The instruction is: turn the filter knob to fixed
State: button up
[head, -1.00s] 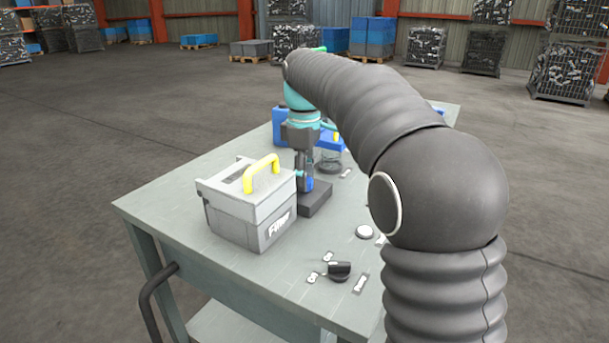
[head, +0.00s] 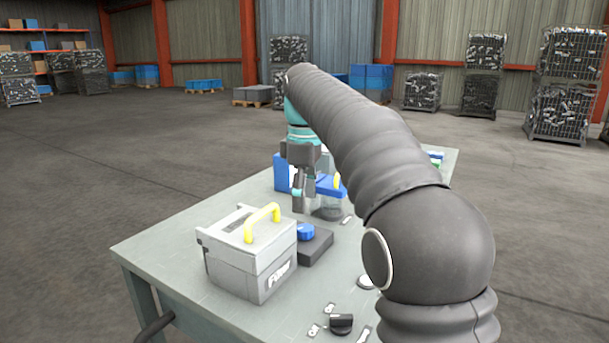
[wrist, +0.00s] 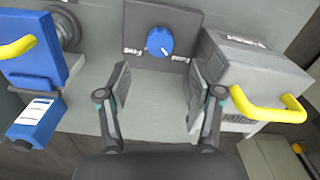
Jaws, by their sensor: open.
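The blue filter knob (head: 306,231) sits on a dark flat base (head: 317,249), just right of the grey box marked "Filter" (head: 264,287). In the wrist view the knob (wrist: 160,41) has a white mark on its lower right part. A small white label lies on each side of it, too small to read. My gripper (head: 299,200) is open and empty above the knob, apart from it. In the wrist view the knob lies beyond and between the spread fingertips (wrist: 158,72).
The filter box has a yellow handle (head: 263,214) close beside my gripper. A blue container (wrist: 30,60) with a yellow handle stands on the other side. A black knob (head: 341,323) with labels is near the table's front. The table (head: 190,220) is clear on its left.

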aim_at(305, 227)
jog(key=shift+r, duration=2.7)
